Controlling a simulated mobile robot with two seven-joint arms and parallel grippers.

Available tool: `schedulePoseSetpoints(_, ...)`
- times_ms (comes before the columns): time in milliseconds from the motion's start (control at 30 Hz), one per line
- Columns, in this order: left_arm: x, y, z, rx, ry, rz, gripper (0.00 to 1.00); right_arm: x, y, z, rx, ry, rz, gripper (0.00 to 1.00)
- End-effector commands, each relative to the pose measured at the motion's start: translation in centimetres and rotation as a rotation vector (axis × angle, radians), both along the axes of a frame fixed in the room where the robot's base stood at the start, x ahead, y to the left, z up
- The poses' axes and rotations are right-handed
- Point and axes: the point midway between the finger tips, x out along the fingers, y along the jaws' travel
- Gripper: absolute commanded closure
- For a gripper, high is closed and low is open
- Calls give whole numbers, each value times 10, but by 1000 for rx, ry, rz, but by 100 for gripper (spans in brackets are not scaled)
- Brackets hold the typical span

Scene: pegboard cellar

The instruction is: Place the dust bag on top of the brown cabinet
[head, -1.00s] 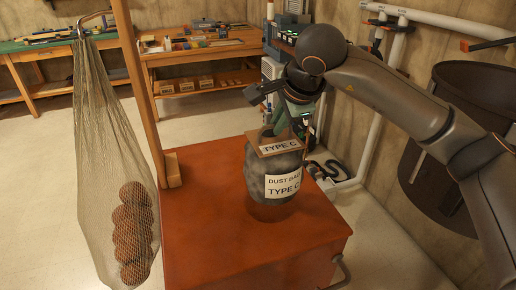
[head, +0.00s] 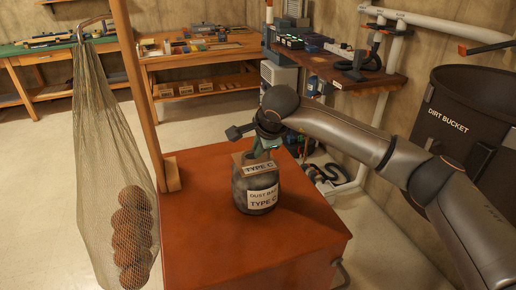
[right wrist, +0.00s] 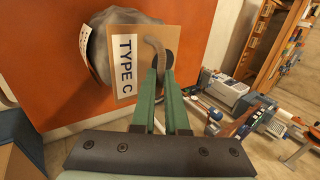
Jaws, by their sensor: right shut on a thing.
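The grey dust bag (head: 256,186) has a cardboard collar and TYPE C labels. It stands upright over the reddish-brown top of the brown cabinet (head: 225,250), well inside its edges, and its base looks at or very near the surface. My right gripper (head: 262,150) reaches down on it from above. In the right wrist view, my green fingers (right wrist: 163,78) are shut at the curved loop on the collar, beside the bag (right wrist: 108,48) and over the orange cabinet surface (right wrist: 50,40). The loop is mostly hidden in the head view. My left gripper is out of view.
A wooden post (head: 140,90) and a hanging net of brown balls (head: 115,170) stand at the cabinet's left. A dark dirt bucket (head: 460,110) is at the right. Workbenches (head: 200,60) line the back wall. The cabinet top is clear around the bag.

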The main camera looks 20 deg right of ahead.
Motion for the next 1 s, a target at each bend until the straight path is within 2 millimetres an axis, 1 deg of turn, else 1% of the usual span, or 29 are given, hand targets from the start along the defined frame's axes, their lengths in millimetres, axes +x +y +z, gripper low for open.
schedulePoseSetpoints(167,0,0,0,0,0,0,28,0,0,1,2,-4,0,100)
schedulePoseSetpoints(200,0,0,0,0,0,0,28,0,0,-1,-1,1,-1,84)
schedulePoseSetpoints(433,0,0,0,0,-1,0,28,0,0,-1,0,1,0,58)
schedulePoseSetpoints(667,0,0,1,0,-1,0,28,0,0,0,1,0,-1,58)
schedulePoseSetpoints(767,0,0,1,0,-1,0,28,-3,0,5,1,-2,1,58)
schedulePoseSetpoints(867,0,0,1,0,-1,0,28,-9,-1,16,0,-4,0,58)
schedulePoseSetpoints(1000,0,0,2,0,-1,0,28,-25,-1,41,0,-6,1,58)
